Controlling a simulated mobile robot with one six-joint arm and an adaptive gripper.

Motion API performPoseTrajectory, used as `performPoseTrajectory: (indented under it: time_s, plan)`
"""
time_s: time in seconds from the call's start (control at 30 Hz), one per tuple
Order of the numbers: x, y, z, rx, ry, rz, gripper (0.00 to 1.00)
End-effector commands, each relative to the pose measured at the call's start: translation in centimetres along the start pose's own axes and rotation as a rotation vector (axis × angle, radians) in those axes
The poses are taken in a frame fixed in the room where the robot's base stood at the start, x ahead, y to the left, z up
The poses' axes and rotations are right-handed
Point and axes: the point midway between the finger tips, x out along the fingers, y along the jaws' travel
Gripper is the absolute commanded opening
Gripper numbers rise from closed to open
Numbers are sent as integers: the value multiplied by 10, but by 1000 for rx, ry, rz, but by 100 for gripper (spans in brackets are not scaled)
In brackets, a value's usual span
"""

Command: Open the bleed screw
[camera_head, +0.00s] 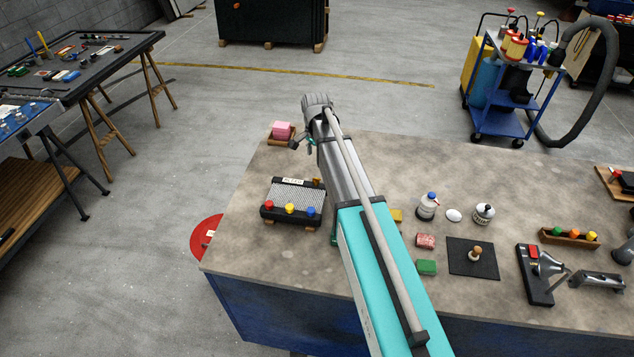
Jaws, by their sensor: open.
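A black box with a ribbed grey top (295,194) and a partly readable label stands at the left of the workbench (360,150). Red, yellow and blue knobs line its front. My arm reaches over the bench from the bottom, just right of this box. My gripper (298,144) is at the far end, small and partly hidden behind the wrist, near a pink block (282,130). It is open, and I see nothing in it.
A blue trolley (515,85) stands behind. A red floor disc (203,237) is left of the bench.

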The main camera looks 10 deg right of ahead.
Motion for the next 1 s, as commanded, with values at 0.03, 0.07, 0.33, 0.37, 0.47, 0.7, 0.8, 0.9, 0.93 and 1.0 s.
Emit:
performPoseTrajectory:
  time_s: [0.03,0.07,0.33,0.37,0.47,0.7,0.8,0.9,0.93,1.0]
  plan:
    - [8,0,0,0,0,0,71]
    - [10,0,0,0,0,0,71]
    - [30,0,0,0,0,0,71]
    - [33,0,0,1,0,0,71]
    - [40,0,0,1,0,0,71]
    - [58,0,-1,1,0,0,71]
    - [65,0,-1,1,0,0,71]
    - [73,0,-1,1,0,0,71]
    - [75,0,-1,1,0,0,71]
    - [80,0,-1,1,0,0,71]
